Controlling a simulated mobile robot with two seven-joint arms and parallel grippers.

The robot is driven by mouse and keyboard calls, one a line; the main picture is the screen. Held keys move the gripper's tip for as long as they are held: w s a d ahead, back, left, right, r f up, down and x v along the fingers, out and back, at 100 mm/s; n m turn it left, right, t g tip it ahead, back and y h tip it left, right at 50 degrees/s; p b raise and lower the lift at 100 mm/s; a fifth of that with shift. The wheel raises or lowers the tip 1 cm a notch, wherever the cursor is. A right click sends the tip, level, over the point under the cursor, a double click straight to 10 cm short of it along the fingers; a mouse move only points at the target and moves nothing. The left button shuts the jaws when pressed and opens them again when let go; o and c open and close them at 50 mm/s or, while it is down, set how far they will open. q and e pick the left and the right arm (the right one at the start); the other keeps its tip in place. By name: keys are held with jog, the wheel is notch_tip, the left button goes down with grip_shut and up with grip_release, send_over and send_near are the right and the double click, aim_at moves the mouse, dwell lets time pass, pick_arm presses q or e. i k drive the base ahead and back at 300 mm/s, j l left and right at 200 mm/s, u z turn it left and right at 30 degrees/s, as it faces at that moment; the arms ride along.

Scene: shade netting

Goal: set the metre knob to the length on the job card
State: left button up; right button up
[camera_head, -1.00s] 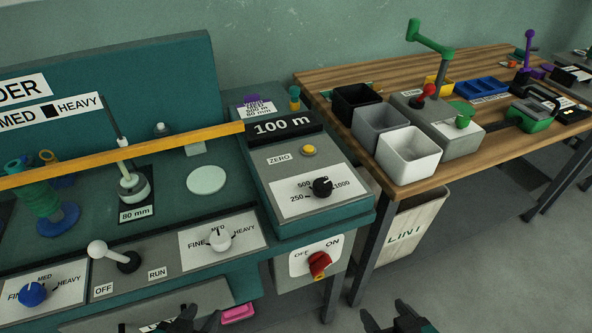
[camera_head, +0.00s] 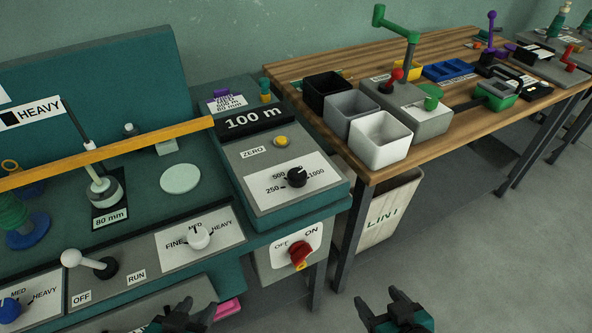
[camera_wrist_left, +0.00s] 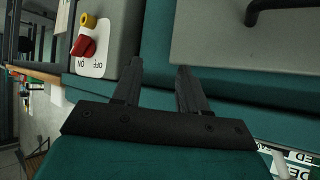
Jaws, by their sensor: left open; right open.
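The black metre knob (camera_head: 297,177) sits on a white scale plate marked 250, 500 and 1000, on the grey counter box; its pointer is too small to read surely. Above it a black display (camera_head: 254,119) reads 100 m. The job card (camera_head: 227,102), under a purple clip at the back of the box, is too small to read fully. My left gripper (camera_head: 198,306) is open and empty, low in front of the machine; its two fingers (camera_wrist_left: 160,68) show in the left wrist view with nothing between them. My right gripper (camera_head: 378,298) is open and empty over the floor.
A yellow ZERO button (camera_head: 281,141) is above the knob. A red OFF/ON switch (camera_head: 300,253) is on the front below; it also shows in the left wrist view (camera_wrist_left: 83,46). A white FINE/MED/HEAVY knob (camera_head: 198,237) and white-balled lever (camera_head: 72,258) are left. A wooden bench (camera_head: 290,70) stands right.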

aim_at(297, 176)
jog(key=i+l+u, duration=0.25)
jog(key=l+u, duration=0.3)
jog(key=i+l+u, duration=0.1)
jog(key=l+u, duration=0.15)
jog(key=l, duration=0.15)
